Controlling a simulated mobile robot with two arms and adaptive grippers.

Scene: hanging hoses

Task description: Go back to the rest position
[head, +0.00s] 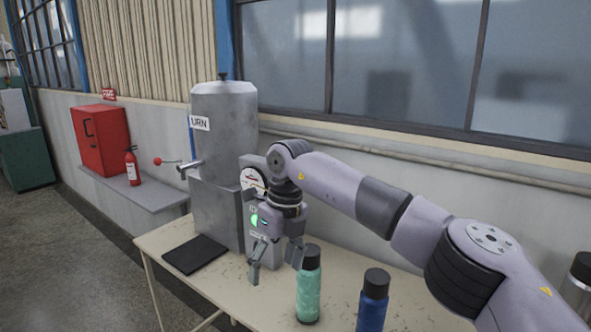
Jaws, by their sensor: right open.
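My right arm reaches in from the right side of the head view. Its gripper (273,266) hangs fingers down over the table, open, with nothing visible between its fingers. The gripper is just left of a green bottle (308,292) with a black cap, close to it in the picture; I cannot tell whether they touch. The arm's wrist hides part of the box with a round gauge behind it. My left gripper is not in view.
A metal urn (222,112) stands behind the gripper on the table (170,236), with a black mat (196,254) in front. A blue bottle (372,304) stands right of the green one. A fire extinguisher (132,167) and red cabinet (101,140) are at the left.

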